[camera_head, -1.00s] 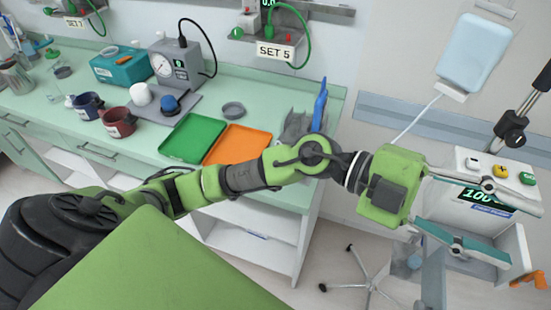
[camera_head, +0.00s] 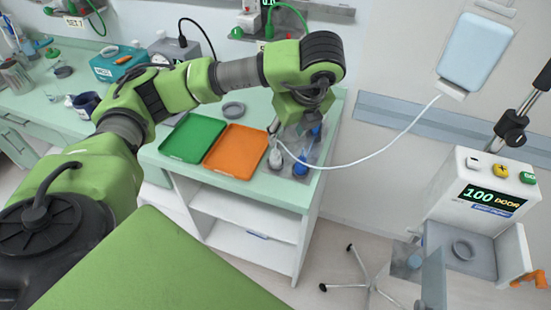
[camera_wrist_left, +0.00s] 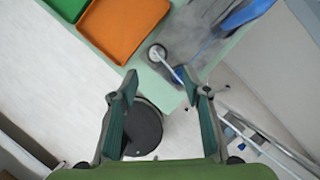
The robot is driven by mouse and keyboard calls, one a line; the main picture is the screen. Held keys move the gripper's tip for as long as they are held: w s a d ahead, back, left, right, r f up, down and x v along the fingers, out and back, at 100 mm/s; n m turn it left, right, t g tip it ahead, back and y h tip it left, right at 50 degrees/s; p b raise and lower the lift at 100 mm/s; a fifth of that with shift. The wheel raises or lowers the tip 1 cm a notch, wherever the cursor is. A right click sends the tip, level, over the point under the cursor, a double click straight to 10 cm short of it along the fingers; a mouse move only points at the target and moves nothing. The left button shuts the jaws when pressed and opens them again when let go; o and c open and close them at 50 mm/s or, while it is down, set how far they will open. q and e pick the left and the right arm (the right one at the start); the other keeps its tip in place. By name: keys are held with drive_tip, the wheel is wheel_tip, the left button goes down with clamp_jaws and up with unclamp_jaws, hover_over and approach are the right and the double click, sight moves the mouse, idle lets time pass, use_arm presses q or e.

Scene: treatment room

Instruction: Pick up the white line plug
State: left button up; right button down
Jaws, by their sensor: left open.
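The white line runs from the hanging pale blue bag in the head view and ends at the bench's front right corner. A small pale piece at its end, which looks like the white line plug (camera_head: 275,157), lies there. In the left wrist view the plug (camera_wrist_left: 158,54) shows as a pale-rimmed round end with a thin stem, near the bench edge. My left gripper (camera_head: 298,135) points down over this corner. In the wrist view its two fingers (camera_wrist_left: 161,86) are apart and empty, with the plug just beyond their tips. My right gripper is not in view.
An orange tray (camera_head: 237,152) and a green tray (camera_head: 193,138) lie left of the plug. A blue item (camera_wrist_left: 245,14) lies on a grey sheet beside it. A white unit with a display (camera_head: 487,195) stands at the right. Floor shows past the bench edge.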

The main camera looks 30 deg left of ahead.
sight(276, 151)
use_arm(q)
drive_tip(key=x, duration=0.7)
drive_tip(key=shift+f+b, duration=0.35)
drive_tip(key=shift+f, duration=0.1)
drive_tip(key=x, duration=0.1)
drive_tip(key=p+x, duration=0.1)
drive_tip(key=x, duration=0.1)
drive_tip(key=p+x, duration=0.1)
drive_tip(key=shift+s+a+f, duration=0.2)
drive_tip(key=shift+a+f, duration=0.15)
drive_tip(key=shift+a, duration=0.1)
drive_tip(key=shift+w+f, duration=0.1)
drive_tip(key=shift+f, duration=0.15)
drive_tip(key=c, duration=1)
